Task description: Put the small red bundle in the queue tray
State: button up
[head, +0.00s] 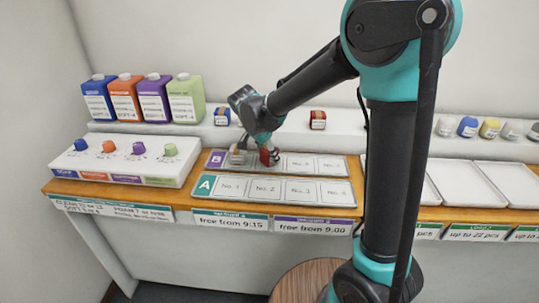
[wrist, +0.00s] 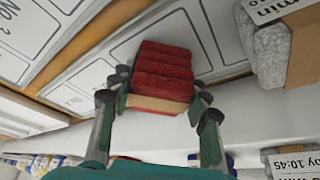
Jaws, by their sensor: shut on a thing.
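My gripper (head: 269,160) is low over the rear numbered tray, marked B (head: 335,165), in the head view. Its fingers (wrist: 158,98) are shut on a small red bundle (wrist: 152,70), a folded stack with a tan band in the wrist view. The bundle also shows as a red patch (head: 265,156) in the head view, partly hidden by the fingers. I cannot tell whether it touches the tray. The front numbered tray, marked A (head: 275,203), lies nearer the table edge and is empty. Neither tray visibly reads "queue".
A grey bundle (head: 238,157) sits in tray B just left of my gripper; it shows in the wrist view (wrist: 270,50). White trays (head: 470,182) lie right, a dispenser block (head: 125,162) left.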

jog(key=o, duration=1.2)
jog(key=shift+f, duration=0.1)
jog(key=shift+c, duration=0.2)
jog(key=v, duration=1.2)
